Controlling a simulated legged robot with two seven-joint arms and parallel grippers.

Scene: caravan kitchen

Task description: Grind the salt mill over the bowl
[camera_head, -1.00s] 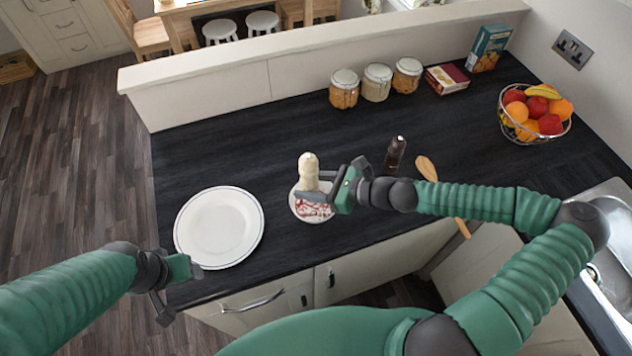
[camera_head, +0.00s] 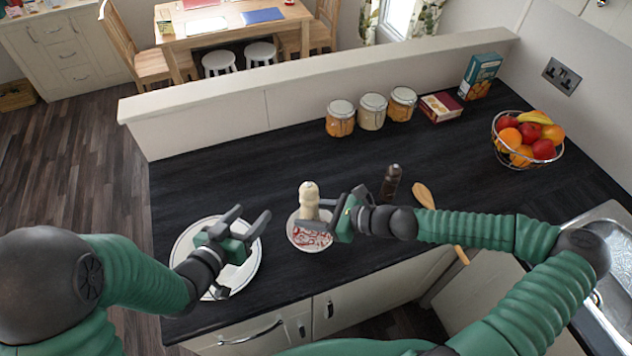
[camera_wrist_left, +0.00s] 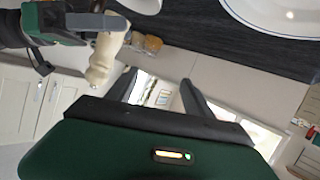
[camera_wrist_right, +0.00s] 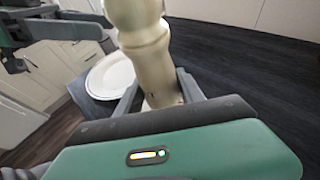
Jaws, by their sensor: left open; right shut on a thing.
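The cream salt mill (camera_head: 308,196) is upright, with its lower part between the fingers of my right gripper (camera_head: 322,213), which is shut on it. The mill also fills the upper middle of the right wrist view (camera_wrist_right: 148,50) and shows tilted in the left wrist view (camera_wrist_left: 105,52). The bowl (camera_head: 309,240), white with red markings, is beneath the mill and partly hidden by my right gripper. My left gripper (camera_head: 244,220) is open and empty above the white plate, to the left of the mill and bowl.
The white plate (camera_head: 187,240) lies on the dark counter. A dark mill (camera_head: 391,183) and a wooden spoon (camera_head: 424,195) are right of my right gripper. Jars (camera_head: 371,112), boxes (camera_head: 441,106) and a fruit basket (camera_head: 527,141) stand further back. The counter's middle is clear.

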